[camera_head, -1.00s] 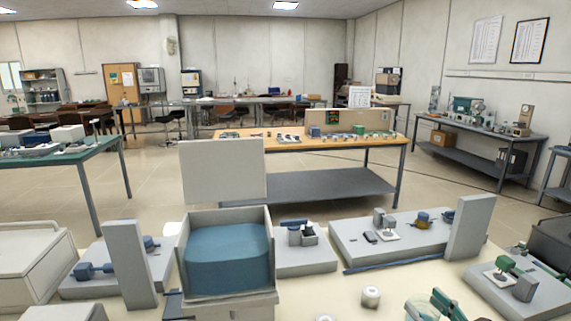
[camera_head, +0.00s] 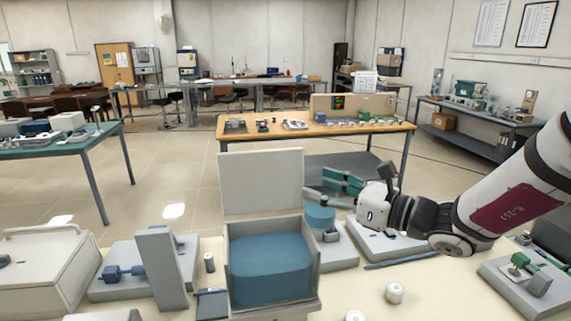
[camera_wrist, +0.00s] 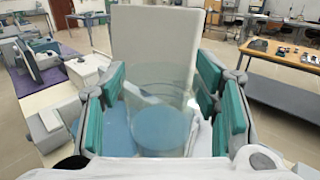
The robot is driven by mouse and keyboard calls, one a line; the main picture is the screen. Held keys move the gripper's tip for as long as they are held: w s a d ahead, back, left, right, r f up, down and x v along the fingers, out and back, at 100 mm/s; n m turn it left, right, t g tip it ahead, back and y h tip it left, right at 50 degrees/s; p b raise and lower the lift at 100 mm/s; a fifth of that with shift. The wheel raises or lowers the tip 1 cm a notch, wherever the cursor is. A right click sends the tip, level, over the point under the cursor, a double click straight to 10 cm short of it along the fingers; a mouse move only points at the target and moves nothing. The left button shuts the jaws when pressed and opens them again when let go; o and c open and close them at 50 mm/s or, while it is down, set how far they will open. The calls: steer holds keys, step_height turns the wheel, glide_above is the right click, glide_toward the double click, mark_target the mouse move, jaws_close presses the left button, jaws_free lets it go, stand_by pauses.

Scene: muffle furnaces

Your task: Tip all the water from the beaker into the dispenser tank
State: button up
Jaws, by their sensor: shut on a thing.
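The dispenser tank (camera_head: 233,270) is an open pale box holding blue water, with its pale lid (camera_head: 261,182) standing up behind it. My gripper (camera_head: 332,187) is to the right of the lid, its teal fingers shut on the clear beaker. The beaker (camera_wrist: 158,85) stands between the finger pads (camera_wrist: 160,92) in the wrist view, with blue water (camera_wrist: 161,130) in its lower part. In the head view the beaker's blue water (camera_head: 320,217) shows beside the tank's back right corner. The beaker looks about upright; its rim is hard to make out.
Grey equipment bases stand left (camera_head: 158,268) and right (camera_head: 385,240) of the tank. Small white jars (camera_head: 395,292) stand on the near table. A closed pale box (camera_head: 42,272) is at far left. A wooden-topped table (camera_head: 290,132) lies beyond the lid.

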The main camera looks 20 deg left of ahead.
steer(key=shift+n+g+h, duration=0.4)
steer(key=shift+n+g, duration=0.1)
steer(key=shift+n, duration=0.4)
steer(key=a, duration=0.1)
steer(key=s+a+b, duration=0.1)
steer(key=a, duration=0.1)
steer(key=s+a+b, duration=0.1)
steer(key=shift+s+a+f, duration=0.1)
steer(key=shift+a, duration=0.05)
steer(key=shift+d+p, duration=0.2)
steer(key=shift+p, duration=0.1)
stand_by(0.3)
steer(key=shift+s+a+r+n+h+p, duration=0.1)
steer(key=shift+r+n+h+p, duration=0.15)
steer(key=shift+n+h+p, duration=0.4)
stand_by(1.0)
steer(key=shift+a+n+h+p, duration=0.1)
steer(key=shift+n+h+p, duration=0.35)
steer(key=shift+h+p, duration=0.2)
stand_by(1.1)
steer(key=shift+s+a+f+n+h+p, duration=0.25)
steer(key=shift+n+h+p, duration=0.35)
steer(key=shift+h, duration=0.3)
stand_by(1.6)
